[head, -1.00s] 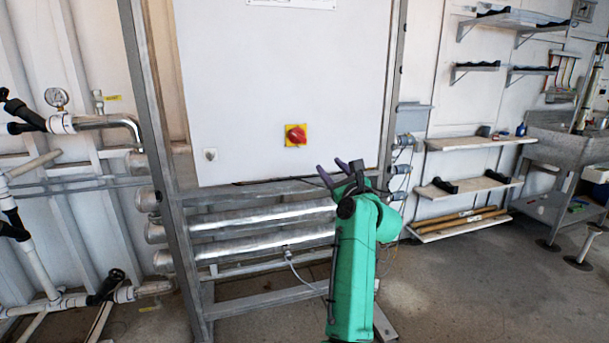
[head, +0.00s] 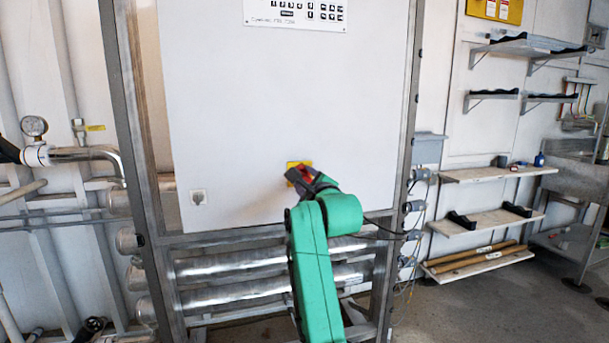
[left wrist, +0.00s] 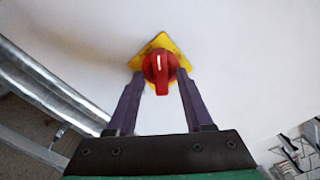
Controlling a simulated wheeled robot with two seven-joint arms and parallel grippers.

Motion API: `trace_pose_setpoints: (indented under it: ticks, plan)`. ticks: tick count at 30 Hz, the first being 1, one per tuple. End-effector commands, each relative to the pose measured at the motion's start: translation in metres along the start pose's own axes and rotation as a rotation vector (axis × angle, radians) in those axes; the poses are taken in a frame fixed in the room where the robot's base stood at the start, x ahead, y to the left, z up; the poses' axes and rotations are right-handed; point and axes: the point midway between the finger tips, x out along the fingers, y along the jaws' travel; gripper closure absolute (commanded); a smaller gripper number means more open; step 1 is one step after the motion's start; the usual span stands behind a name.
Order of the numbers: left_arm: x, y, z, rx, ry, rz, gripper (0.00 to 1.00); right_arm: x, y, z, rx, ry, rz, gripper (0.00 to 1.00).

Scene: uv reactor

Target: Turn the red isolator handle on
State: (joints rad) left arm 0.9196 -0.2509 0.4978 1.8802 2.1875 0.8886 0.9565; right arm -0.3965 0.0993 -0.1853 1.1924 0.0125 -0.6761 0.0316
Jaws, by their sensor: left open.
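The red isolator handle (left wrist: 160,66) sits on a yellow square plate (left wrist: 152,46) on the white cabinet front. In the left wrist view it is close ahead, with its white mark running nearly along the gripper's axis. My left gripper (left wrist: 161,82) is open, with one dark finger on each side of the handle's near end. I cannot tell whether the fingers touch it. In the head view the gripper (head: 304,178) covers much of the handle, and the yellow plate (head: 292,165) shows behind it. My right gripper is not in view.
The white cabinet (head: 250,100) stands in a grey metal frame (head: 122,120) with silver tubes (head: 225,266) below. A small grey lock (head: 197,197) is at the door's lower left. Pipes with a gauge (head: 34,126) stand left; shelves (head: 490,172) are at right.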

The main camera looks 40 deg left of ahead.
Motion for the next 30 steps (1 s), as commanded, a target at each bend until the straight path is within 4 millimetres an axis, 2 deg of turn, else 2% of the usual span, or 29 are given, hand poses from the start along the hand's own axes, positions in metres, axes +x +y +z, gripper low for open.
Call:
trace_pose_setpoints:
  ticks: [5, 8, 9, 20, 30]
  plan:
    - [0.0000, 0.0003, -0.0002, 0.001, 0.000, 0.000, 0.49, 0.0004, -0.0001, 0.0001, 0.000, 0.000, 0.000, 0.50]
    - [-0.0001, 0.0002, -0.0003, 0.001, 0.000, 0.000, 0.83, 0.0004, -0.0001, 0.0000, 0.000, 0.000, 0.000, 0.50]
    - [-0.0001, 0.0002, -0.0004, 0.001, 0.000, 0.000, 0.98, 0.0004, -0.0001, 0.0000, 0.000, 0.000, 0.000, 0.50]
    - [-0.0001, 0.0001, -0.0006, 0.021, 0.000, -0.001, 1.00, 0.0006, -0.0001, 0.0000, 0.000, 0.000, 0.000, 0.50]
    - [-0.0003, -0.0001, -0.0008, 0.186, 0.000, -0.002, 1.00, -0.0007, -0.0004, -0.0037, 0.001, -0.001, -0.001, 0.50]
